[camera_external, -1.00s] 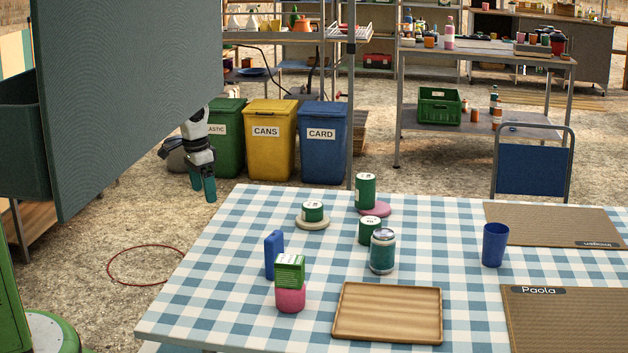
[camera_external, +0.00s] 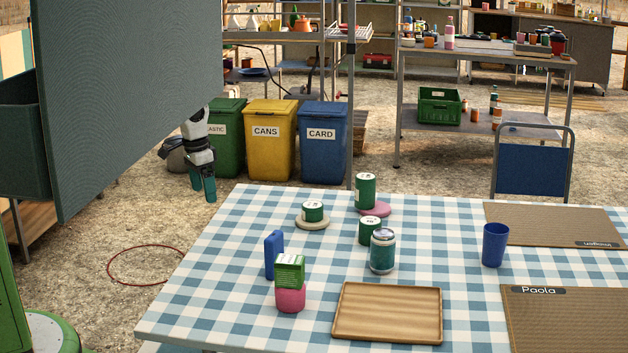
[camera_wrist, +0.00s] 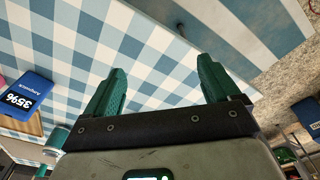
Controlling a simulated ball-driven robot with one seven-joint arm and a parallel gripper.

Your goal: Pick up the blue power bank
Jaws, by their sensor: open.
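The blue power bank (camera_external: 273,254) stands upright on its narrow end on the checked table (camera_external: 228,293), near its left side. My gripper (camera_external: 204,191) hangs in the air beyond the table's left edge, fingers down, left of and well apart from the power bank. In the wrist view my gripper (camera_wrist: 163,86) has its two green fingers spread with nothing between them.
A green block on a pink tin (camera_external: 290,300) stands close in front of the power bank. Several green tins and a can (camera_external: 382,252) stand to its right. A wooden tray (camera_external: 387,313) lies at the front. A large grey panel (camera_external: 130,90) hides much of my arm.

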